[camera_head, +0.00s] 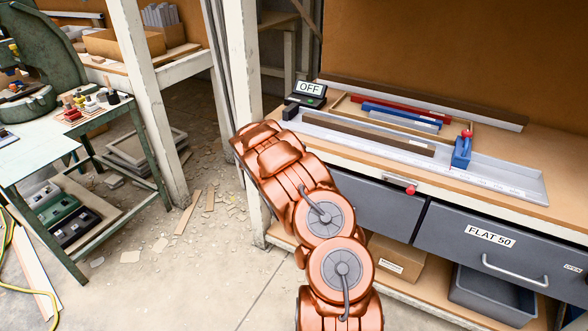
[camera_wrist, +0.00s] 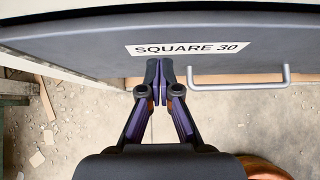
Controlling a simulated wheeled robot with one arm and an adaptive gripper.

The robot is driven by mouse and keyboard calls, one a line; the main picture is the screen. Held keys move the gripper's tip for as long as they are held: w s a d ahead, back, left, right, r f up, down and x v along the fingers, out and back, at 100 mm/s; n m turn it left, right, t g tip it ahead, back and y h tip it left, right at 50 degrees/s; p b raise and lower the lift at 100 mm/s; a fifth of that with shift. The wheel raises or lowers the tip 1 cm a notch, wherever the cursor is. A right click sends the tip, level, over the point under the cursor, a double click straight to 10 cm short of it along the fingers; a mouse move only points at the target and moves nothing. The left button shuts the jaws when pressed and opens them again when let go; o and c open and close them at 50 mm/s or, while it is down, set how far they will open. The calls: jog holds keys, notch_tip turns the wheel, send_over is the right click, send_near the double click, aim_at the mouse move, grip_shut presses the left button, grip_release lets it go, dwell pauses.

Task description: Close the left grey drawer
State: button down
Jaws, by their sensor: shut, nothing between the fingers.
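The left grey drawer (camera_head: 377,205) is under the workbench, its left part hidden behind my orange arm in the head view. In the wrist view its grey front (camera_wrist: 80,45) fills the top, with a "SQUARE 30" label (camera_wrist: 188,48) and a metal bar handle (camera_wrist: 240,83). My gripper (camera_wrist: 165,68) is shut and empty. Its tips overlap the lower part of the front, just below the label and left of the handle; I cannot tell if they touch. The gripper does not show in the head view. How far the drawer stands out is unclear.
The "FLAT 50" drawer (camera_head: 500,250) is to the right. The workbench top (camera_head: 548,210) holds a metal tray, bars and an "OFF" box (camera_head: 310,88). A cardboard box (camera_head: 398,257) and a grey bin (camera_head: 490,297) sit below. Debris-strewn floor (camera_head: 215,270) lies left, beside a green table (camera_head: 45,155).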

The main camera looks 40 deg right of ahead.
jog(key=a+f+v, duration=0.1)
jog(key=v, duration=1)
jog(key=shift+b, duration=0.3)
jog(key=shift+r, duration=0.1)
jog(key=s+a+r+m+g+y+p, duration=0.1)
jog(key=s+a+r+m+p, duration=0.1)
jog(key=s+a+r+m, duration=0.5)
jog(key=s+a+r+m+g+p, duration=0.1)
jog(key=s+a+r+m+g, duration=0.15)
jog(key=s+r+m, duration=0.45)
jog(key=s+a+r+m+y+p, duration=0.2)
jog(key=s+a+r+m+y, duration=0.1)
jog(key=s+a, duration=1.1)
jog(key=s+a+r+m+g+y+p, duration=0.1)
jog(key=s+a+r+m+y, duration=0.3)
jog(key=s+a, duration=0.9)
jog(key=shift+s+a+y+p, duration=0.35)
jog(key=shift+a+y+p, duration=0.25)
jog(key=shift+a+p, duration=0.2)
